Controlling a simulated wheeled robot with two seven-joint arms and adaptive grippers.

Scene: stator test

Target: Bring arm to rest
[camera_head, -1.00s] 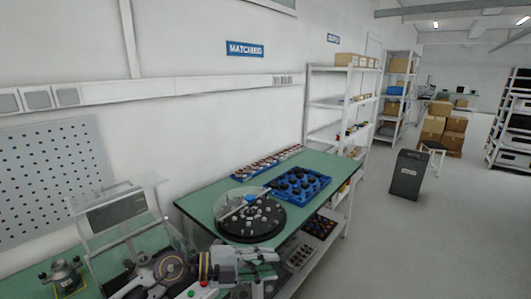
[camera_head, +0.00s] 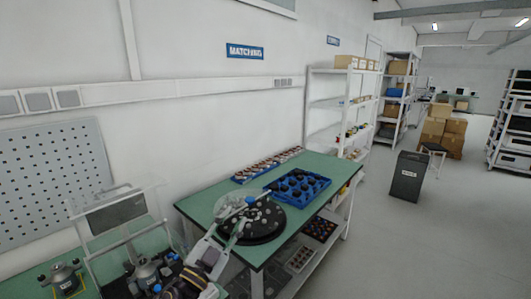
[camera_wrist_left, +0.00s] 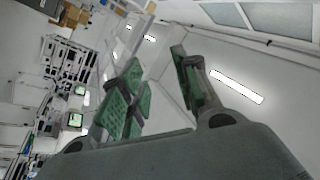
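My right gripper is not in view.
The green table (camera_head: 325,165) holds a blue tray (camera_head: 300,186) of dark parts and a row of parts at the back. A test fixture with a clear cover (camera_head: 120,210) stands at left. A dark bin (camera_head: 407,177) stands on open floor at right.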

